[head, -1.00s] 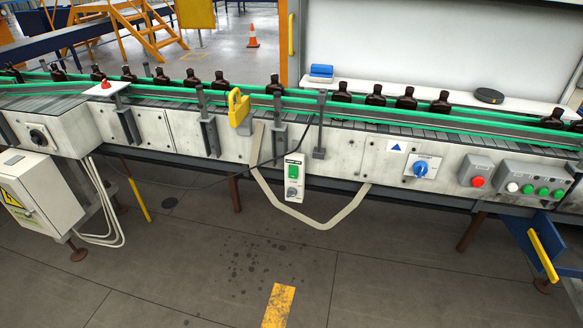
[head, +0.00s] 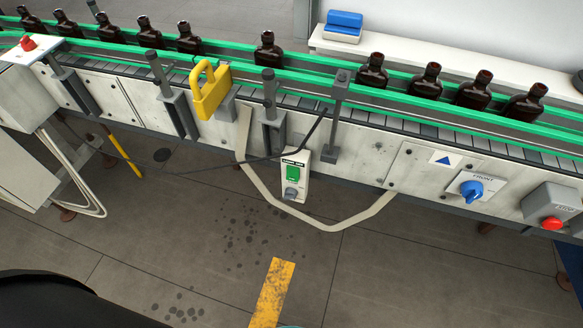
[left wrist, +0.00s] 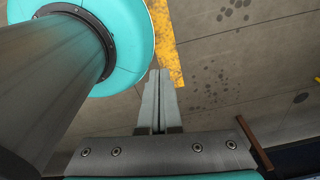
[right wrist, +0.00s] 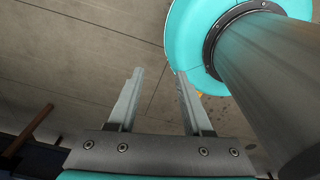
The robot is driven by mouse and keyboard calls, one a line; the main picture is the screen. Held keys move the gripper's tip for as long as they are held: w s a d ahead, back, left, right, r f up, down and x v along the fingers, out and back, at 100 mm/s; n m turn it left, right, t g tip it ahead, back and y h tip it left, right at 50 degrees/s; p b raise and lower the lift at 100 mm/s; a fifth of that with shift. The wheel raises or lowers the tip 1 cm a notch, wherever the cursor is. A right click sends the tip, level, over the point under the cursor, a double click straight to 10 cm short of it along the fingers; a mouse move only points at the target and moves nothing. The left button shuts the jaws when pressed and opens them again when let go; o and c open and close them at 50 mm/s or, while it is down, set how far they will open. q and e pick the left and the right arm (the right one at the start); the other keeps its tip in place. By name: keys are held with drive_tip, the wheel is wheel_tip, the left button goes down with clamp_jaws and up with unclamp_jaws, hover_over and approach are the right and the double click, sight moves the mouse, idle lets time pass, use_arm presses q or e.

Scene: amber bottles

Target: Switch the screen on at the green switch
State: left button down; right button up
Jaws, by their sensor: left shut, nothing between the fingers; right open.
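The green switch (head: 293,173) sits on a small white box (head: 291,187) hanging at the front of the conveyor, with a grey knob (head: 291,194) below it. A dark cable runs to the box. A label on top of the box is too small to read surely. My left gripper (left wrist: 157,75) is shut and empty over the floor in the left wrist view. My right gripper (right wrist: 160,75) is open and empty over the floor in the right wrist view. Neither gripper shows in the head view. No lit screen is recognisable.
The conveyor (head: 400,130) with green rails carries several amber bottles (head: 268,50). A yellow padlock-shaped part (head: 210,90), a blue knob (head: 471,190) and a red button (head: 552,223) are on its front. A bent beige bar (head: 330,228) loops under the switch box.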

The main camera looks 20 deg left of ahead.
use_arm(q)
drive_tip(key=w+d+t+h+b, duration=0.1)
drive_tip(key=w+d+t+b, duration=0.35)
drive_tip(key=w, duration=0.65)
drive_tip(key=w+d+t+h+b, duration=0.1)
drive_tip(key=w+d+t+b, duration=0.1)
drive_tip(key=w+t+b, duration=0.7)
drive_tip(key=w+r+t+b, duration=0.3)
drive_tip(key=w+r+b, duration=0.35)
drive_tip(key=w, duration=0.25)
wheel_tip(320, 180, up, 11)
drive_tip(key=s+n+t+y+b, duration=0.1)
drive_tip(key=n+t+b, duration=0.1)
drive_tip(key=t+b, duration=0.4)
drive_tip(key=shift+a+t, duration=0.4)
drive_tip(key=shift+t, duration=0.55)
use_arm(e)
drive_tip(key=w+a+f+t, duration=0.1)
drive_tip(key=w+f, duration=0.1)
drive_tip(key=w, duration=0.7)
drive_tip(key=w+a+f+t, duration=0.1)
drive_tip(key=w+a+f, duration=0.1)
drive_tip(key=w, duration=0.7)
drive_tip(key=shift+w+f, duration=0.15)
drive_tip(key=shift+f, duration=0.5)
